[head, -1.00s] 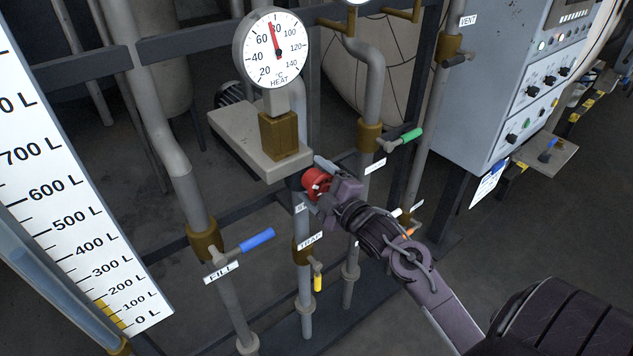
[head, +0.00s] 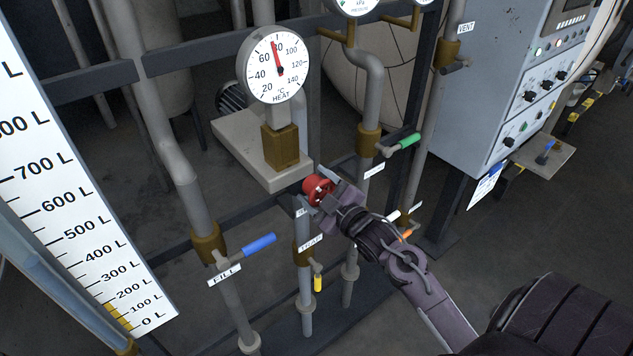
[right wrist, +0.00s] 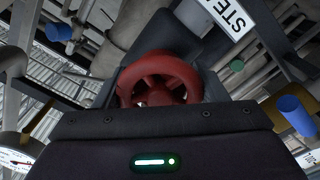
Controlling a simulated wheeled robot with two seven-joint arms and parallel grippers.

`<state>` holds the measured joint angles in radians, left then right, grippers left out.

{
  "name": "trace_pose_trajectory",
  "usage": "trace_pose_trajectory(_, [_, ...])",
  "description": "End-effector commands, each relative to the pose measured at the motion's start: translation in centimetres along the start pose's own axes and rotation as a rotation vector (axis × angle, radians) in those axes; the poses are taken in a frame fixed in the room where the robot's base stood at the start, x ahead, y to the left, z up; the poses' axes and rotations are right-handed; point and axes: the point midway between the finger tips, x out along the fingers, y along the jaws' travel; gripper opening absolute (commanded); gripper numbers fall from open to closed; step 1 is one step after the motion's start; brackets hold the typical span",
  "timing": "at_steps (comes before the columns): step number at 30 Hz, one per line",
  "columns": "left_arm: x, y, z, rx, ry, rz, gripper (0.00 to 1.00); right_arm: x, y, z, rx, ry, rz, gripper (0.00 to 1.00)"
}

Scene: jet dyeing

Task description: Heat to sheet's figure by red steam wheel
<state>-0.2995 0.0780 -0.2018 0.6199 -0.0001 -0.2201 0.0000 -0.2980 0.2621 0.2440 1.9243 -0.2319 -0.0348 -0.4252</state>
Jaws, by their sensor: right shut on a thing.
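The red steam wheel (head: 315,188) is on the pipe below a beige box, and its rim and spokes also show in the right wrist view (right wrist: 160,78). My right gripper (head: 325,193) is shut on this wheel and hides part of it. The round HEAT gauge (head: 259,83) stands above; its red needle points just short of 80 °C. A white sheet (head: 487,184) hangs under the control cabinet; its writing is too small to read. My left gripper is not in view.
A blue-handled FILL valve (head: 259,245), a yellow-handled valve (head: 318,283) and a green-handled valve (head: 404,141) surround the wheel. A litre scale (head: 75,235) stands at the left. The grey cabinet (head: 470,95) is at the right.

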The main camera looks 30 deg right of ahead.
Motion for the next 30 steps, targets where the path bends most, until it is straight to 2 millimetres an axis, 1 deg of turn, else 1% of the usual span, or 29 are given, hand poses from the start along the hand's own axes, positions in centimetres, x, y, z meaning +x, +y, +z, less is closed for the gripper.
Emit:
trace_pose_trajectory(1, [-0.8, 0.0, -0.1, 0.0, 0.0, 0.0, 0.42, 0.0, 0.1, -0.1, 0.047, -0.004, -0.003, 0.43])
trace_pose_trajectory(3, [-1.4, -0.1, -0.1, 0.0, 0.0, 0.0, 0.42, 0.0, 0.1, -0.2, 0.111, -0.004, -0.003, 0.43])
trace_pose_trajectory(9, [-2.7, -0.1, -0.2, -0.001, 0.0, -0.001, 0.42, 0.0, 0.1, -0.1, 0.282, -0.005, -0.003, 0.43])
trace_pose_trajectory(15, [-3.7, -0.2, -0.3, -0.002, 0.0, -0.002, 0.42, 0.0, 0.0, 0.0, 0.416, -0.004, -0.003, 0.43])
trace_pose_trajectory(21, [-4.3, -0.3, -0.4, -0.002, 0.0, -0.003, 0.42, 0.0, -0.1, 0.1, 0.503, -0.005, -0.003, 0.43])
trace_pose_trajectory(30, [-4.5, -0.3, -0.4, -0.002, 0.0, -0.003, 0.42, 0.0, -0.2, 0.2, 0.552, -0.005, -0.003, 0.43])
